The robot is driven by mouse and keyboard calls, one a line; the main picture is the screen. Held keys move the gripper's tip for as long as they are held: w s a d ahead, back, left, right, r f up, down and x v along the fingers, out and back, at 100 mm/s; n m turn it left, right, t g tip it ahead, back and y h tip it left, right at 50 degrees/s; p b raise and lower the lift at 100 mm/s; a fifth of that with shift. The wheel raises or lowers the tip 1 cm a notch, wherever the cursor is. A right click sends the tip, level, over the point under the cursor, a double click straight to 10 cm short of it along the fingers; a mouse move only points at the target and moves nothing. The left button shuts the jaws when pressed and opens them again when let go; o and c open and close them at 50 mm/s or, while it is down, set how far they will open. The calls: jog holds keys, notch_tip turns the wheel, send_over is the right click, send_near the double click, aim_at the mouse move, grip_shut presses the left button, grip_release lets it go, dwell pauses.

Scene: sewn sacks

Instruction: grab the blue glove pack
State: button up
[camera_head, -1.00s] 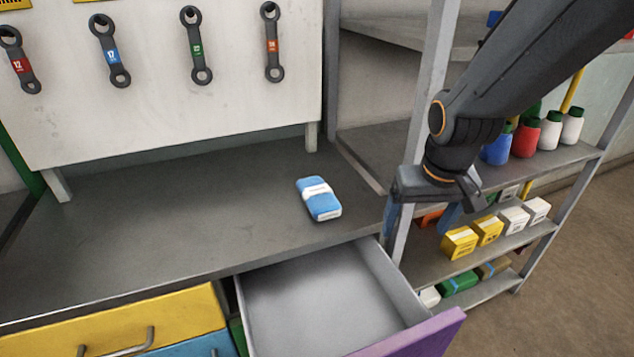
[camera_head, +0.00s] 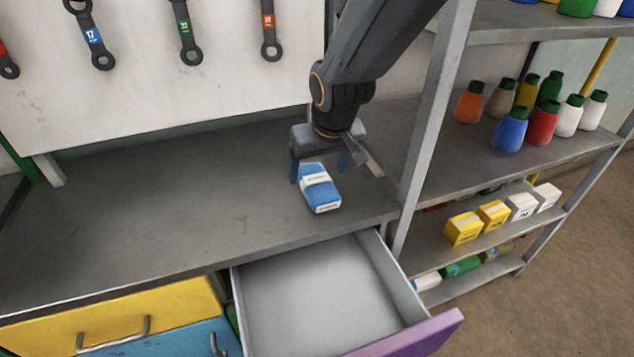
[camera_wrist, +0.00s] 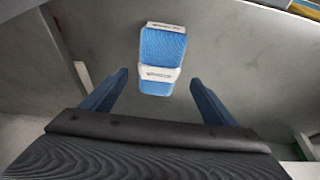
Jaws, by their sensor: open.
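The blue glove pack (camera_head: 321,193), with a white band and a white end, lies on the grey workbench (camera_head: 190,205) near its front right edge. My gripper (camera_head: 319,172) is open, with its blue fingers over the back part of the pack in the head view. In the wrist view the pack (camera_wrist: 161,60) lies ahead of and between the two fingertips (camera_wrist: 160,80), with nothing held. I cannot tell the exact height of the fingers above the bench.
An open, empty drawer (camera_head: 310,290) with a purple front (camera_head: 415,335) juts out below the bench. A shelf post (camera_head: 432,110) stands close right of my arm. Shelves beyond hold bottles (camera_head: 510,130) and boxes (camera_head: 465,229). The bench left of the pack is clear.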

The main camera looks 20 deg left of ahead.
aim_at(316, 179)
jog(key=shift+p+x, duration=0.45)
jog(key=shift+x, duration=1.25)
jog(key=shift+d, duration=0.15)
jog(key=c, duration=1.1)
